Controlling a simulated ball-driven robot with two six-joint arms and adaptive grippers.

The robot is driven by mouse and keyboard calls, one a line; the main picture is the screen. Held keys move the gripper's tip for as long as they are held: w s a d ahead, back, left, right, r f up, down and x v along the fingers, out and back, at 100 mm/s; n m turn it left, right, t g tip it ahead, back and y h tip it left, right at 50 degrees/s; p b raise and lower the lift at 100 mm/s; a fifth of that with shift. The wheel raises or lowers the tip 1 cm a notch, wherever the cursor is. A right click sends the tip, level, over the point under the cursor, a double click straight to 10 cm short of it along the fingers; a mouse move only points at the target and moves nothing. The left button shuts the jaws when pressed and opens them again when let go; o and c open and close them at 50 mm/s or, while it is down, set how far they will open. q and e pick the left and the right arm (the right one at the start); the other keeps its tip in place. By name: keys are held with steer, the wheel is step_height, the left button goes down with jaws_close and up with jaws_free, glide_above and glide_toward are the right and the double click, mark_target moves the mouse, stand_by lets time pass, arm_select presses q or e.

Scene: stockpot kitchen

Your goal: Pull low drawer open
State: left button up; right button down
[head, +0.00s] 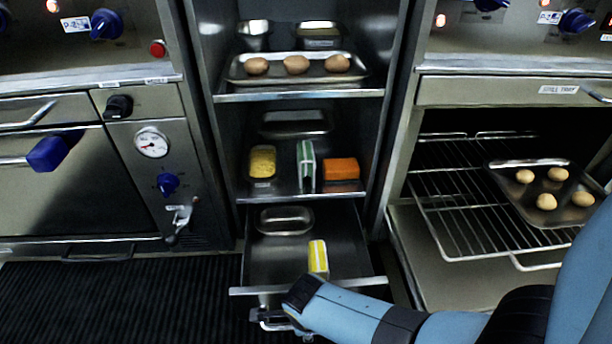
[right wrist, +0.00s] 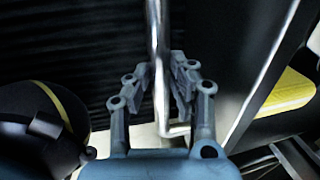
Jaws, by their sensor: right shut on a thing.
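The low drawer (head: 345,284) is at the bottom of the middle cabinet. It stands pulled out, with its inside open to view. A small metal dish (head: 285,220) and a yellow and white box (head: 318,258) are in it. My right gripper (head: 272,318) is at the left part of the drawer front, partly hidden behind my own wrist. In the right wrist view the gripper (right wrist: 172,85) has its fingers closed around the drawer's bar handle (right wrist: 157,35). My left gripper is in neither view.
Above the drawer, a shelf (head: 300,194) holds a yellow item, a green and white item and an orange block (head: 341,168). An open oven with a wire rack (head: 455,195) stands at the right. A black ribbed mat (head: 110,300) lies clear on the floor at left.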

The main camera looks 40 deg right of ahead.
stand_by(0.3)
steer(key=c, duration=1.2)
jaws_free()
steer(key=shift+o, duration=0.2)
step_height(320, 180, up, 7)
steer(key=s+a, duration=0.1)
steer(key=shift+s+r, duration=0.15)
steer(key=shift+r, duration=0.05)
